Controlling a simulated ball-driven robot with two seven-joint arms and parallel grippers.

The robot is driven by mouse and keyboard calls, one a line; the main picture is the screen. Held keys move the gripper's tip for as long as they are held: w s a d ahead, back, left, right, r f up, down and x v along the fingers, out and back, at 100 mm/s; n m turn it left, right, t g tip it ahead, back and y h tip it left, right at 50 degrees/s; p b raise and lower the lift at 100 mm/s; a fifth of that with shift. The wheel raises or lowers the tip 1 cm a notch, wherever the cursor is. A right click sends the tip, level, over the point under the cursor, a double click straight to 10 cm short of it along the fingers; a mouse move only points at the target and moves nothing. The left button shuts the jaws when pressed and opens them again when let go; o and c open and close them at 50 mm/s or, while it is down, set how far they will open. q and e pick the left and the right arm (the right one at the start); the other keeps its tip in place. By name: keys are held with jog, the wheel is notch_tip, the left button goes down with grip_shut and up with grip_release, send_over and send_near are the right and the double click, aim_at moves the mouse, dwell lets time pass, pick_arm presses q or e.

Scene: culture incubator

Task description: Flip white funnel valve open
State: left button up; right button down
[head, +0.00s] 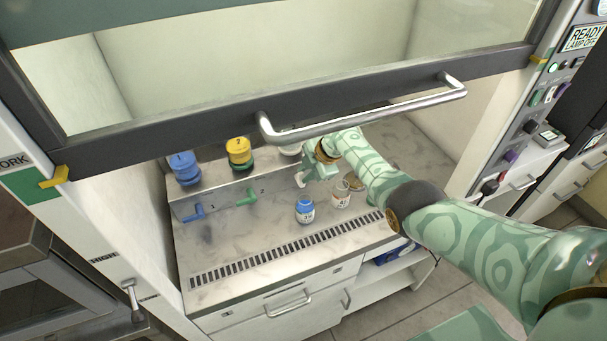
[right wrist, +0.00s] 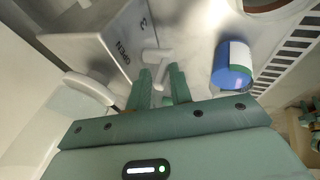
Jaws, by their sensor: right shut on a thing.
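The white valve handle (right wrist: 156,56) sticks out from the grey ledge front in the right wrist view, near the markings "3" and "OPEN". It also shows small and pale in the head view (head: 299,179). My right gripper (right wrist: 161,76) is shut on this handle, with a finger on each side of it. In the head view the right gripper (head: 306,176) is at the ledge front, below the white funnel (head: 291,148), which is partly hidden by the sash handle and my arm. My left gripper is not in view.
The raised sash handle (head: 365,112) crosses above my arm.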

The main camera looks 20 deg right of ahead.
jog(key=shift+s+d+f+y, duration=0.1)
jog(key=shift+s+f+y, duration=0.2)
jog(key=shift+f, duration=0.15)
jog(key=c, duration=1.6)
grip_release()
jog(key=shift+o, duration=1.4)
jog(key=shift+w, duration=0.1)
jog(key=shift+r, duration=0.15)
jog(key=shift+w+r, duration=0.1)
jog(key=p+v, duration=0.8)
jog(key=v, duration=0.8)
jog(key=shift+d, duration=0.15)
